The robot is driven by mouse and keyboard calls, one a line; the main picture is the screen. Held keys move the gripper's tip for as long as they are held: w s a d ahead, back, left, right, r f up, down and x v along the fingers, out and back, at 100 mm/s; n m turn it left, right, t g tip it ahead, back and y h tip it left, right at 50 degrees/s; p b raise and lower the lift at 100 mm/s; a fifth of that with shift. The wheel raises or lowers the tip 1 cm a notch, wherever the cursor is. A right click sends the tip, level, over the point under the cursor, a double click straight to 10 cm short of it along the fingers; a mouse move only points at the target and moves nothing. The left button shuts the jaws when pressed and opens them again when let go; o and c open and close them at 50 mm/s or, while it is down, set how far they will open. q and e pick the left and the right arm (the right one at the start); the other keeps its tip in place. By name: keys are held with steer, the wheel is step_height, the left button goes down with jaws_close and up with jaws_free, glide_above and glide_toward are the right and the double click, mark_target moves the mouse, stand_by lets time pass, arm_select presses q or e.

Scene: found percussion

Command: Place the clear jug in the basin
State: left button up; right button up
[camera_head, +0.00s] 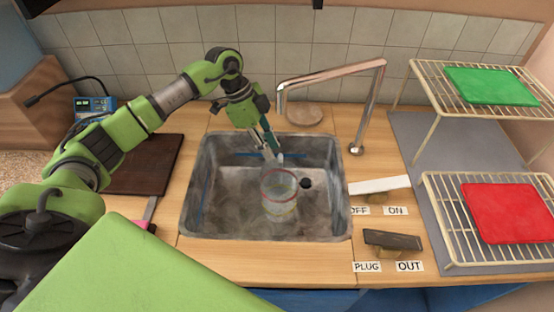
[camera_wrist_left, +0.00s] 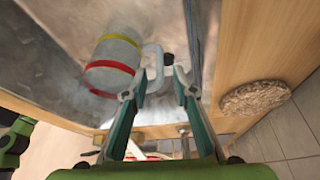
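The clear jug (camera_head: 279,199) has a red band near its top and a yellow band lower down. It is upright inside the grey metal basin (camera_head: 208,212). In the left wrist view the jug (camera_wrist_left: 112,62) shows its pale handle (camera_wrist_left: 152,62) towards my gripper. My left gripper (camera_head: 277,158) reaches down into the basin from the back. In the left wrist view its fingers (camera_wrist_left: 156,84) are spread apart, one to each side of the handle's lower end, with gaps visible. Whether a finger touches the jug is unclear. My right gripper is out of view.
A copper tap (camera_head: 370,105) arches over the basin's back right. A black round plug (camera_head: 305,183) is beside the jug. A white OFF/ON lever (camera_head: 379,185) and a dark PLUG/OUT lever (camera_head: 392,240) are right of the basin. Wire racks with green (camera_head: 490,86) and red (camera_head: 507,212) boards stand farther right.

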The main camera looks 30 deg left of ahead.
arm_select(q)
steer(key=shift+v, duration=2.15)
